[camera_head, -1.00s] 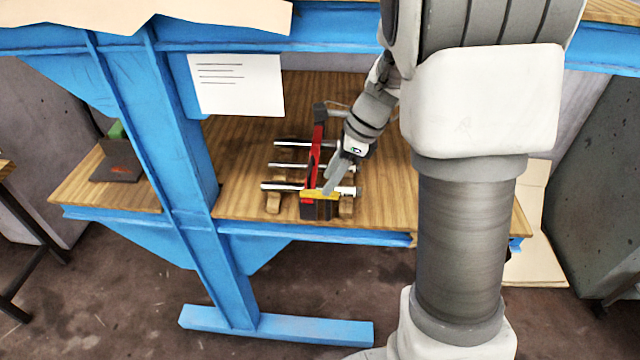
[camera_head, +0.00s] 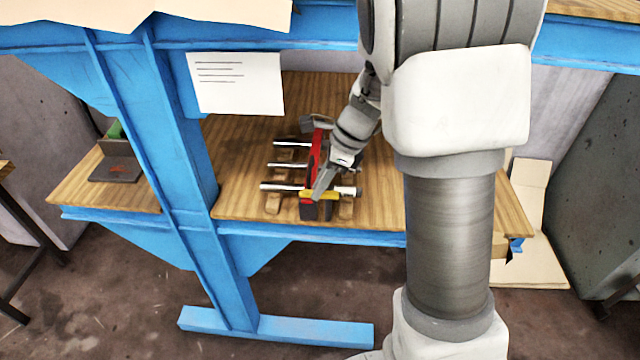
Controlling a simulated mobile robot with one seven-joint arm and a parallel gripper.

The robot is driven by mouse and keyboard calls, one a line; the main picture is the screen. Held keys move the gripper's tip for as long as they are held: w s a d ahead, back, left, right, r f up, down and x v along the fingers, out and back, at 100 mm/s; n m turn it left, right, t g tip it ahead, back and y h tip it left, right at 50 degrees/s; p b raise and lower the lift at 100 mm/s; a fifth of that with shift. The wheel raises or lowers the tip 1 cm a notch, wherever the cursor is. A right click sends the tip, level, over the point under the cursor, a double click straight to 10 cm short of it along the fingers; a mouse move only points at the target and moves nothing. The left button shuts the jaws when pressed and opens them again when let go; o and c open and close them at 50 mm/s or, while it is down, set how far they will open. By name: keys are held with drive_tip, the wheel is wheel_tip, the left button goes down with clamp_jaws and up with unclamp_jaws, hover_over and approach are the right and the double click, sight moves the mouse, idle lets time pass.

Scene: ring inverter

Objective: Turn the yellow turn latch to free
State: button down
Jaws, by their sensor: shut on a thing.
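The yellow turn latch (camera_head: 328,195) sits at the near end of the red and dark fixture, above its dark block (camera_head: 309,211). My gripper (camera_head: 318,195) reaches down from the upper right and its fingertips are at the latch, shut on it. The fingers hide part of the latch, so its exact angle is hard to tell. The red bar (camera_head: 315,150) runs away from me behind the latch, with a grey head (camera_head: 317,123) at its far end.
A blue post (camera_head: 180,150) stands left of the fixture. A white paper sheet (camera_head: 236,83) hangs above.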

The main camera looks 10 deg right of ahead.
drive_tip(key=shift+s+r+n+g+p, duration=0.1)
drive_tip(key=shift+n+g+p, duration=0.4)
drive_tip(key=shift+n, duration=0.5)
drive_tip(key=shift+s+n+g+p, duration=0.25)
drive_tip(key=shift+n+g+p, duration=0.2)
drive_tip(key=shift+n, duration=0.85)
drive_tip(key=c, duration=0.8)
unclamp_jaws()
